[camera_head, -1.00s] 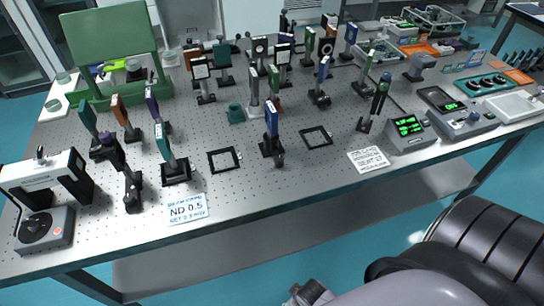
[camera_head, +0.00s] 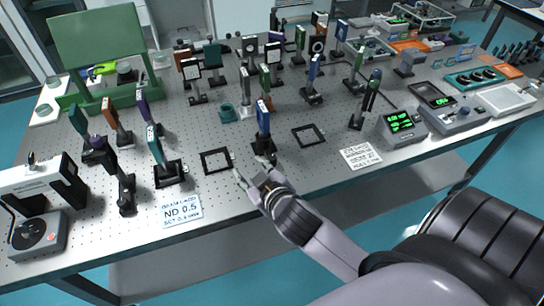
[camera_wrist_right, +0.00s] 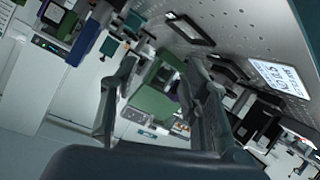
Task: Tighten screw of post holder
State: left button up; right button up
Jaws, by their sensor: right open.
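A post holder (camera_head: 263,149) with a blue-framed optic (camera_head: 263,119) stands upright near the front edge of the table, between two flat black frames. My right gripper (camera_head: 251,171) is just in front of it and slightly left, with its fingers apart. In the right wrist view my open fingers (camera_wrist_right: 160,85) have nothing between them that I can see held. A blue part (camera_wrist_right: 88,38), apparently of this optic, shows at the upper left there. The screw is too small to make out. My left gripper is not in view.
Black frames (camera_head: 231,158) and (camera_head: 323,131) lie flat on either side. An ND 0.5 card (camera_head: 181,212) and another card (camera_head: 361,157) lie at the front. Several posts with optics crowd behind. A green-lit meter (camera_head: 402,124) stands at right.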

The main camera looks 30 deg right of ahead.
jog(key=w+a+r+n+t+y, duration=0.2)
jog(key=a+r+n+t+y, duration=0.2)
jog(key=r, duration=0.6)
jog(key=w+a+r+n+t+y, duration=0.25)
jog(key=a+r+n+y, duration=0.25)
jog(key=r, duration=0.5)
jog(key=s+a+r+n+g+y, duration=0.2)
jog(key=s+a+n+g+y, duration=0.3)
jog(key=n, duration=0.4)
jog(key=s+a+r+n+g+y, duration=0.1)
jog(key=s+a+n+g+y, duration=0.2)
jog(key=a+n+g+y, duration=0.4)
jog(key=n+g+h, duration=0.3)
jog(key=g+h, duration=0.1)
jog(key=h, duration=1.7)
send_near(272, 157)
jog(key=p+x, duration=0.3)
jog(key=x, duration=0.7)
jog(key=shift+f+p, duration=0.1)
jog(key=shift+p, duration=0.2)
